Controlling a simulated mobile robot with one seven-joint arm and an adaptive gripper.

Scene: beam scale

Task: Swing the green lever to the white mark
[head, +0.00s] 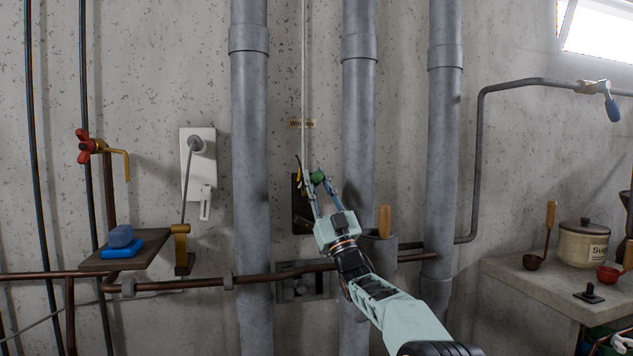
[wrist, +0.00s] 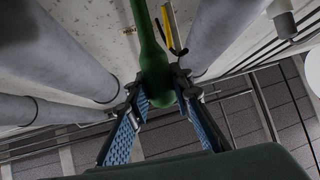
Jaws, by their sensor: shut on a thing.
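The green lever (head: 317,177) shows as a small green end in front of a dark wall plate (head: 301,222), between two grey pipes. In the wrist view the lever (wrist: 147,40) is a long green bar with a thicker end between the blue-padded fingers. My gripper (head: 319,183) is shut on this end; the fingers (wrist: 161,95) lie on either side of it. A yellow strip (wrist: 172,28) and a black hooked piece are beside the lever. I cannot make out the white mark in either view.
Vertical grey pipes (head: 251,150) stand close on both sides. A small label (head: 302,123) and a thin pale cord are above the lever. A copper pipe (head: 200,284) runs below. A wooden handle (head: 384,221) in a grey holder stands close right of my gripper.

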